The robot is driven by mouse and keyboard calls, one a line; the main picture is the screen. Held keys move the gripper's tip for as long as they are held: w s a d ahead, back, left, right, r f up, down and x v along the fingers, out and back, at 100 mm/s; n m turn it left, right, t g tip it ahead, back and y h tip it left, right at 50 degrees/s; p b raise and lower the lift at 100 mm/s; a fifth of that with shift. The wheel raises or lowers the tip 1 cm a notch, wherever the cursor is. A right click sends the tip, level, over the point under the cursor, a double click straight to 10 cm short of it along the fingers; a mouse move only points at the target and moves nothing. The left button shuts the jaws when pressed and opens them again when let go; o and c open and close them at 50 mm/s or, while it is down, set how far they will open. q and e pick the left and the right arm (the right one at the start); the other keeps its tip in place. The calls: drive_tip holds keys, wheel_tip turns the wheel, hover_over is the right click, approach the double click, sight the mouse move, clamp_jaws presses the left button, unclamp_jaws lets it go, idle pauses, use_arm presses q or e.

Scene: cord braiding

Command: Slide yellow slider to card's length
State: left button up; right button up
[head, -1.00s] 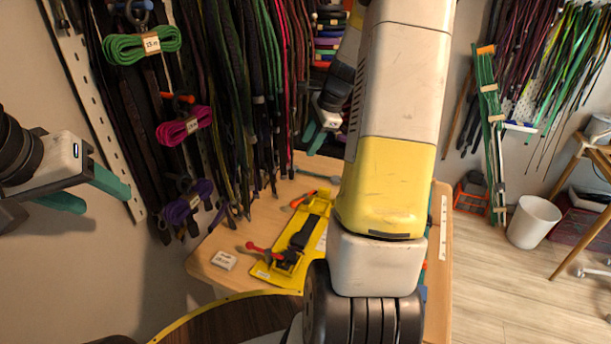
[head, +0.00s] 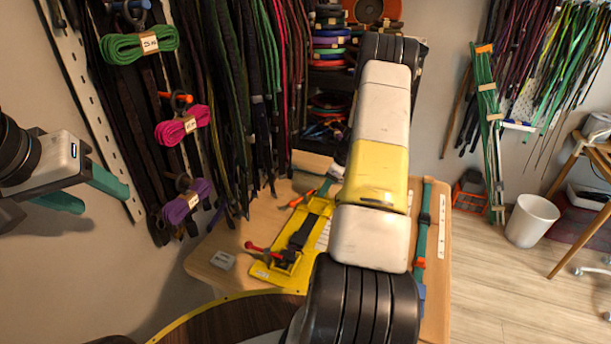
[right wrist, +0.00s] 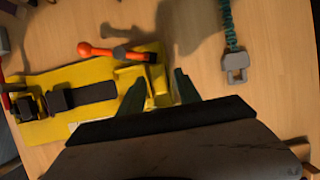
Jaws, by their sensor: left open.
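The yellow jig (head: 268,272) lies on the wooden table, with a black strip (head: 303,232) along it and a red-handled clamp (head: 262,249) at its near end. In the right wrist view, a yellow block that looks like the slider (right wrist: 160,88) stands at the jig's far end. My right gripper (right wrist: 161,79) is low over that end, its green fingers apart on either side of the block; I cannot tell whether they touch it. In the head view my arm hides most of this gripper. A pale printed card (head: 323,236) lies on the jig. My left gripper (head: 105,202) is open and empty, left of the table.
An orange-handled tool (head: 301,198) lies beside the jig's far end. A small labelled box (head: 222,260) sits at the table's left edge. A green strap (head: 421,235) and a white ruler (head: 441,225) lie along the right side. Cords hang behind.

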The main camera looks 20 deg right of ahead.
drive_tip(key=shift+w+a+f, duration=0.1)
drive_tip(key=shift+f, duration=0.3)
clamp_jaws()
idle(1.2)
